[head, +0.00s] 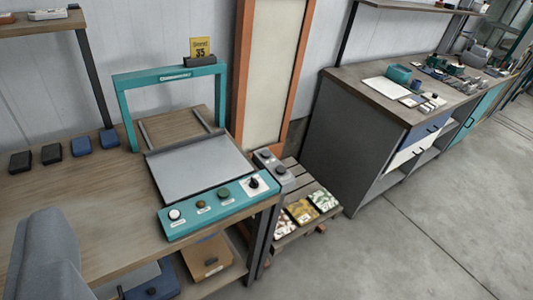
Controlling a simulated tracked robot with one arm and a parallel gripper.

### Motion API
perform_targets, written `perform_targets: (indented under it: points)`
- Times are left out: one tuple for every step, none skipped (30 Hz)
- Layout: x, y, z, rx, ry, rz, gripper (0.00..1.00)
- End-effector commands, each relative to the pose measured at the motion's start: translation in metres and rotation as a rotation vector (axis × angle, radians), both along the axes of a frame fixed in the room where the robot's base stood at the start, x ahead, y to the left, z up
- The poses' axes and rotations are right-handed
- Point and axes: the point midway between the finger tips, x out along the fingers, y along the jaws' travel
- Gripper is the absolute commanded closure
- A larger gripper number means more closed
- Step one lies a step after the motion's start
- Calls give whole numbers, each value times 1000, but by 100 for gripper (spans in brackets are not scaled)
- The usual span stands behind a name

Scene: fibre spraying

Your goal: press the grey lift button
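A teal control panel (218,203) runs along the front of a press on the wooden bench. It carries a white button (174,214), a small brown button (200,204), a dark green button (224,193) and a black knob (253,182). Just right of the press is a grey box (272,165) with two round grey buttons, an upper one (265,154) and a lower one (280,170). Their labels are too small to read, so I cannot tell which is the lift button. No gripper fingers are visible and nothing touches the buttons.
A grey plate (200,170) lies under a teal frame (122,100). Several dark blocks (52,154) sit at the bench's back left. A pallet (290,185) with patterned samples stands right of the press. A second bench (370,90) is further right. The floor (430,220) at right is clear.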

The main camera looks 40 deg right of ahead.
Motion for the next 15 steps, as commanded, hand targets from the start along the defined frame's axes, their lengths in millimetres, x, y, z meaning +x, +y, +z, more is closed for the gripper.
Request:
perform_targets:
  points:
    - [0, 0, 0, 0, 0, 0, 83]
    - [0, 0, 0, 0, 0, 0, 91]
    - [0, 0, 0, 0, 0, 0, 100]
    - [0, 0, 0, 0, 0, 0, 100]
    - [0, 0, 0, 0, 0, 0, 100]
    - [0, 0, 0, 0, 0, 0, 100]
    - [0, 0, 0, 0, 0, 0, 100]
    - [0, 0, 0, 0, 0, 0, 100]
    - [0, 0, 0, 0, 0, 0, 100]
    - [0, 0, 0, 0, 0, 0, 100]
    - [0, 0, 0, 0, 0, 0, 100]
    - [0, 0, 0, 0, 0, 0, 100]
    - [0, 0, 0, 0, 0, 0, 100]
    - [0, 0, 0, 0, 0, 0, 100]
    - [0, 0, 0, 0, 0, 0, 100]
